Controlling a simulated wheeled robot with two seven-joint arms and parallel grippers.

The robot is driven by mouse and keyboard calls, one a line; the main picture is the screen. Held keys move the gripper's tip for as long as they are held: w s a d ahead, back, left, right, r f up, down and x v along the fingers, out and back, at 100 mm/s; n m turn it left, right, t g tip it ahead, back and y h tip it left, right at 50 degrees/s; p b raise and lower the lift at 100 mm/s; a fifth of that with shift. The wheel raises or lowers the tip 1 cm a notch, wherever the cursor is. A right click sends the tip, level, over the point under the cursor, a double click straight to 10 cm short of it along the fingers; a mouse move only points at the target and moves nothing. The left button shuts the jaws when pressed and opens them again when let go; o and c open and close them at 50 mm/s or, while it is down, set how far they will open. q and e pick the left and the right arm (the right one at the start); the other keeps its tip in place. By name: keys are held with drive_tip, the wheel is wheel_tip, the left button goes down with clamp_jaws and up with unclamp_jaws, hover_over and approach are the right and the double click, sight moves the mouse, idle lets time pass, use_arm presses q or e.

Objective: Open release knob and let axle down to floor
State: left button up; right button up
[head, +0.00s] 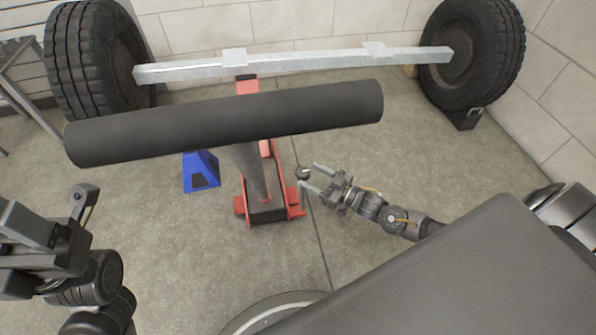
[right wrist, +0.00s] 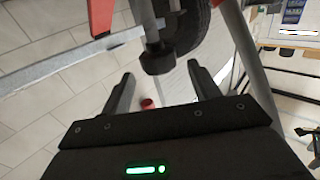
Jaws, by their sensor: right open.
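The silver axle (head: 300,64) spans the back between two black tyres (head: 95,60) (head: 475,50). The red floor jack (head: 247,87) stands under its middle; I cannot tell the gap between tyres and floor. The jack's thick black padded handle (head: 225,122) crosses in front and hides part of it. My left gripper (head: 50,215) is at the left, apart from the jack.
A blue jack stand (head: 201,170) stands on the floor left of the jack. A black chock-like block (head: 465,118) is under the right tyre. Pale block walls (head: 560,75) close the back and right. A metal rack (head: 25,100) is at far left. Floor (head: 400,125) right of the jack is clear.

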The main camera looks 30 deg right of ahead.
sight(298, 169)
drive_tip(key=b+x, duration=0.1)
drive_tip(key=x, duration=0.5)
drive_tip(key=shift+b, duration=0.35)
drive_tip(key=c, duration=1)
